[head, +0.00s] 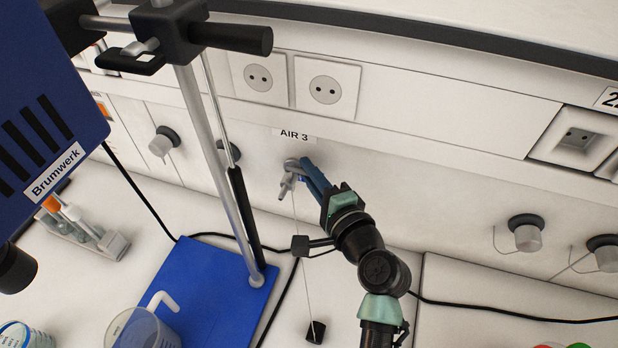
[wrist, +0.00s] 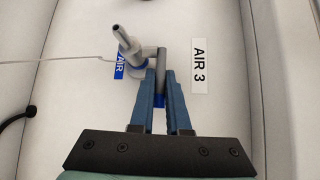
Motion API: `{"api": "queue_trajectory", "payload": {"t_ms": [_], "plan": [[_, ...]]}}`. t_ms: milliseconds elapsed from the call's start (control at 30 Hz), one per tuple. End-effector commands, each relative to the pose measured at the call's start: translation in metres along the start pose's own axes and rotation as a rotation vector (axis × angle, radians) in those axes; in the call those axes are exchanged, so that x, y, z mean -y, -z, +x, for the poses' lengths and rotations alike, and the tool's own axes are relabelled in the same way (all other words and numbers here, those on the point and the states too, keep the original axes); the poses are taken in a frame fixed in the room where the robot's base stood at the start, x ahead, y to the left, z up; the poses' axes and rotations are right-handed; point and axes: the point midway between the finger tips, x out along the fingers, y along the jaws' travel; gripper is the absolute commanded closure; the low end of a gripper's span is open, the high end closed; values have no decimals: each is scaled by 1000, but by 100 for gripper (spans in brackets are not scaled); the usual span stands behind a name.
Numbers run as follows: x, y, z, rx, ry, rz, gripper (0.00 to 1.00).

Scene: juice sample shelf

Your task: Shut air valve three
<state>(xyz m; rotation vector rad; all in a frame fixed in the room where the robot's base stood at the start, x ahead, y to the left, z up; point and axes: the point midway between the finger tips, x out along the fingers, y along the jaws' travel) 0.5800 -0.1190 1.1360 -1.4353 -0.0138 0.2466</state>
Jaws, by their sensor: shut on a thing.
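The air valve three (head: 287,183) is a small grey wall fitting with a nozzle, under the label "AIR 3" (head: 294,135). In the wrist view the valve (wrist: 128,45) shows its nozzle pointing up and left, with the "AIR 3" label (wrist: 200,66) to the right. My gripper (head: 306,168) reaches the valve from the lower right. In the wrist view my gripper (wrist: 160,80) has its two blue fingers on either side of the grey lever (wrist: 161,58), shut on it. The lever's lower part lies between the fingers.
A stand with a blue base (head: 205,285) and a metal pole (head: 218,175) rises left of the valve. A blue Brumwerk device (head: 50,120) hangs at the upper left. A beaker (head: 140,330) stands at the lower left. Sockets (head: 325,88) are above; more wall knobs (head: 527,235) are right.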

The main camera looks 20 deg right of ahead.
Motion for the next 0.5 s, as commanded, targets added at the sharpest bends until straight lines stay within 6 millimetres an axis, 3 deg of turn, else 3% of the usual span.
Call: {"api": "queue_trajectory", "payload": {"t_ms": [433,467,500], "plan": [[0,1,0,39,-5,-7,100],[0,1,0,39,-5,-7,80],[0,1,0,39,-5,-7,73]]}}
